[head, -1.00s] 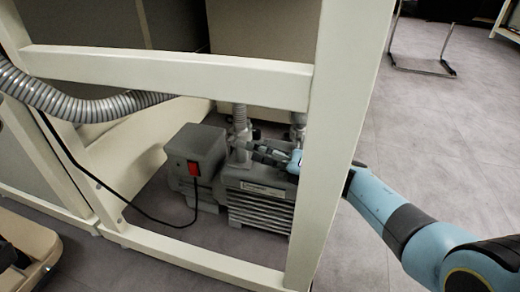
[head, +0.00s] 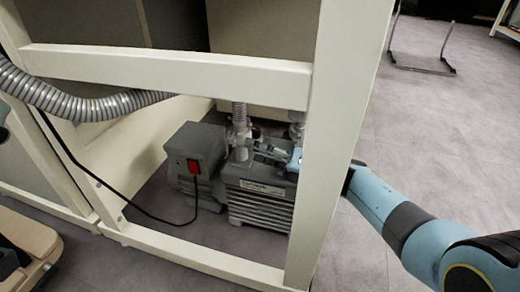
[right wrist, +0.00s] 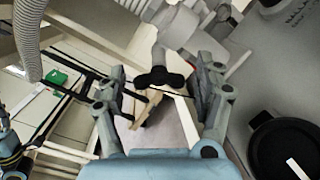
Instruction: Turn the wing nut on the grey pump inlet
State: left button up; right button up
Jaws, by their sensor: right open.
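The grey pump (head: 255,200) stands on the floor inside the cream frame. Its inlet (head: 240,135) rises from the top into a ribbed hose. My right gripper (head: 268,153) reaches in behind the frame's front post and is beside the inlet. In the right wrist view, a dark wing nut (right wrist: 160,77) sits at the end of the pale inlet clamp (right wrist: 176,27). The open fingers of my right gripper (right wrist: 160,90) stand on either side of the wing nut, with visible gaps. The wing nut is too small to make out in the head view. My left gripper cannot be seen.
The cream front post (head: 340,130) and crossbar (head: 170,70) close in the space around the pump. A grey corrugated hose (head: 90,105) runs at the left. A black cable (head: 150,215) leads from the box with the red switch (head: 193,167). Open floor lies at the right.

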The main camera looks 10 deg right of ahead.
jog(key=v, duration=1.2)
jog(key=shift+r, duration=0.1)
